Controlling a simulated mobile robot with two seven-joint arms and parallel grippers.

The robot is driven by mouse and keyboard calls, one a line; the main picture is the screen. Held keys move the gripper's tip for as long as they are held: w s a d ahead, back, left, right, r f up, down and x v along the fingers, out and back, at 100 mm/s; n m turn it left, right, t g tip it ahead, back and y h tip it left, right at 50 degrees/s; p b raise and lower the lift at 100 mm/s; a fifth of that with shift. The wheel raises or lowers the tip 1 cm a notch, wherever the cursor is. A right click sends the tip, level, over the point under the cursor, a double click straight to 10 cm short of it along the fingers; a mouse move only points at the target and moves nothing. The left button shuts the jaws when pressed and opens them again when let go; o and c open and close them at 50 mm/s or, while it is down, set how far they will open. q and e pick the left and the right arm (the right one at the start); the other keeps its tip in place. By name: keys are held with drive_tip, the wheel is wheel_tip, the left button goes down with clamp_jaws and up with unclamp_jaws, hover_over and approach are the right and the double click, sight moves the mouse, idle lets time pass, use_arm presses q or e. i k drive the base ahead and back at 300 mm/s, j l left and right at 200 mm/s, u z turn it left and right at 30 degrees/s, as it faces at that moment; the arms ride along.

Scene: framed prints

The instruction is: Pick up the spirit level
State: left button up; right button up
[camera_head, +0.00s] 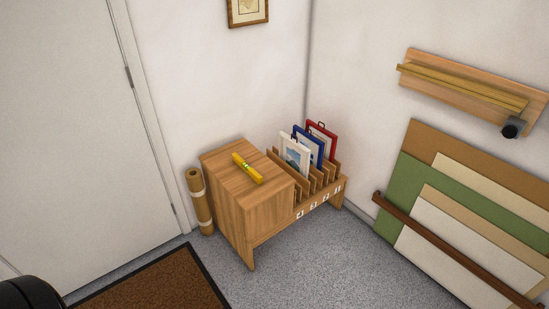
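The spirit level (247,168) is a short yellow bar with a small greenish vial near its middle. It lies flat on top of the wooden cabinet (225,165), slanting from back left to front right. Nothing covers it. Neither of my grippers shows in the head view. A dark rounded shape sits at the bottom left corner, and I cannot tell what it is.
Beside the cabinet top is a slotted rack (322,196) holding framed prints (296,153). A brown roll (199,200) stands left of the cabinet. A brown doormat (160,283) lies in front. Boards (465,205) lean behind a rail at right. Grey floor (320,265) is clear.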

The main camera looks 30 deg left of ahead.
sight(252, 173)
drive_tip(key=i+l+u, duration=0.15)
drive_tip(key=i+u, duration=0.15)
drive_tip(key=u, duration=0.2)
drive_tip(key=i+l+u, duration=0.3)
drive_tip(key=u, duration=0.15)
drive_tip(key=i+l+u, duration=0.1)
drive_tip(key=i+l, duration=0.15)
drive_tip(key=l, duration=0.15)
drive_tip(key=i+l, duration=0.25)
drive_tip(key=l, duration=0.15)
drive_tip(key=i+l+u, duration=0.15)
drive_tip(key=l, duration=0.25)
drive_tip(key=i, duration=0.1)
